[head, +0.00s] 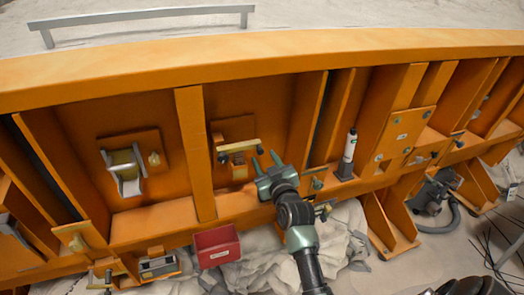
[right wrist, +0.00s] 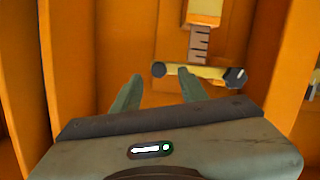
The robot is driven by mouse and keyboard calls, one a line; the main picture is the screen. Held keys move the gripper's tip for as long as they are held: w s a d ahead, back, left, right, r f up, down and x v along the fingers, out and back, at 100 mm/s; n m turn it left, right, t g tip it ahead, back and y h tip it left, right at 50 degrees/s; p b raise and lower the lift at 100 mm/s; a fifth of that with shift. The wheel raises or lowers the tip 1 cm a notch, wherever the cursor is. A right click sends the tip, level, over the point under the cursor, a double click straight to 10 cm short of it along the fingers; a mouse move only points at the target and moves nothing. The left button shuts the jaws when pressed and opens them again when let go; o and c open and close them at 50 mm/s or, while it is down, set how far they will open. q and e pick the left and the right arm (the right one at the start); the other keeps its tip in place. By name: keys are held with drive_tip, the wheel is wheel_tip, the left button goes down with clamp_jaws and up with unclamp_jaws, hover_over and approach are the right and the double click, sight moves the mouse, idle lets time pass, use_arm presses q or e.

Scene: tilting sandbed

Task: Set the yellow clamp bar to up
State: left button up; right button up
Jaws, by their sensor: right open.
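The yellow clamp bar (head: 239,147) lies roughly level across a bracket plate in an orange bay of the frame, with a dark knob at each end. My left gripper is not in view.
Orange ribs (head: 195,150) flank the bay. A white-and-black cylinder (head: 349,151) stands right of my arm. A grey rail (head: 145,16) tops the sandbed.

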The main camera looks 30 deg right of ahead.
sight(261, 153)
drive_tip(key=shift+p+x, duration=0.4)
drive_tip(key=shift+x, duration=1.65)
drive_tip(key=shift+d, duration=0.1)
drive_tip(key=shift+f, duration=0.1)
clamp_jaws()
